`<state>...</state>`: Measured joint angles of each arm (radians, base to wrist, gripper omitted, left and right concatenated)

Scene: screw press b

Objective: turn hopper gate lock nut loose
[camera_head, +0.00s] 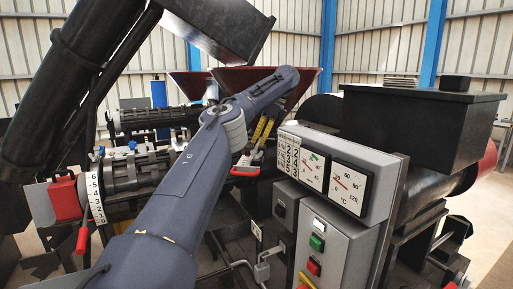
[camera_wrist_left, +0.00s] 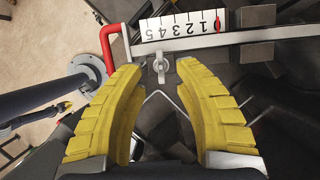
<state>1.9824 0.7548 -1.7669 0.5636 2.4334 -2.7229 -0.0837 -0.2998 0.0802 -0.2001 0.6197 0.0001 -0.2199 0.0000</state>
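The lock nut (camera_wrist_left: 160,68) is a small grey wing nut below a white number scale (camera_wrist_left: 180,27) in the left wrist view. Its wing stands roughly upright in the picture. My left gripper (camera_wrist_left: 158,72) has thick yellow fingers spread apart. The nut shows in the gap between the fingertips, with space on both sides; I cannot tell how far ahead it lies. In the head view my left gripper (camera_head: 263,131) is small and far off, below the dark red hopper (camera_head: 300,85). The nut cannot be made out there.
A red handle (camera_wrist_left: 108,48) stands left of the scale, near the left finger. A red pointer (camera_wrist_left: 217,24) sits at the scale's 0 end. A grey control box (camera_head: 335,170) with dials stands right of my left arm. A black-topped machine housing (camera_head: 425,120) is further right.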

